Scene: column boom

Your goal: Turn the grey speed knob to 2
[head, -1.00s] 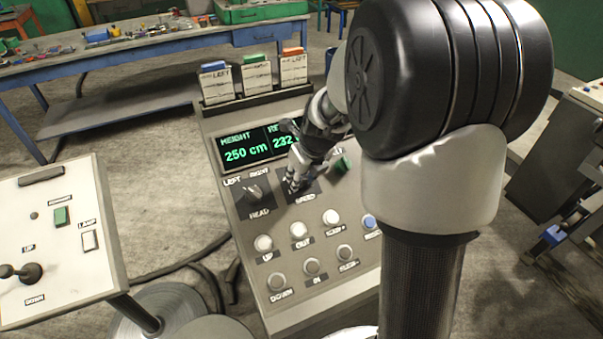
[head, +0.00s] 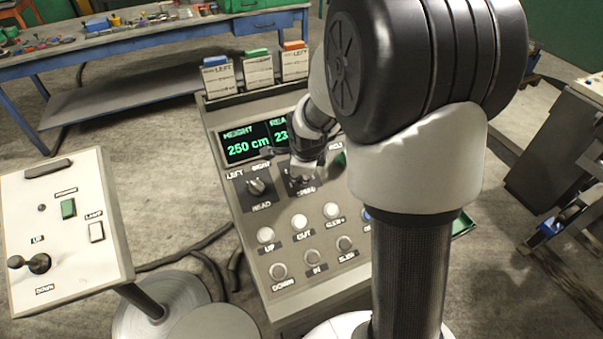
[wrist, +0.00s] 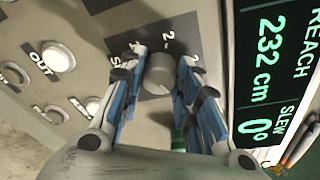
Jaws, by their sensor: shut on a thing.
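The grey speed knob (wrist: 158,74) sits on a dark plate on the console, between the two blue-padded fingers of my gripper (wrist: 161,64) in the wrist view. My gripper is shut on the knob, one finger on each side. A "2" mark shows on the plate just beyond the knob, with other partly covered marks beside the fingers. I cannot make out where the knob's pointer stands. In the head view my gripper (head: 302,174) is down at the speed plate and hides the knob.
The head switch (head: 257,186) is close left of my gripper. White and grey push buttons, including OUT (head: 299,222), lie nearer on the console. The display (head: 247,144) is behind, partly covered by my arm. A separate panel (head: 68,240) with a joystick stands left.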

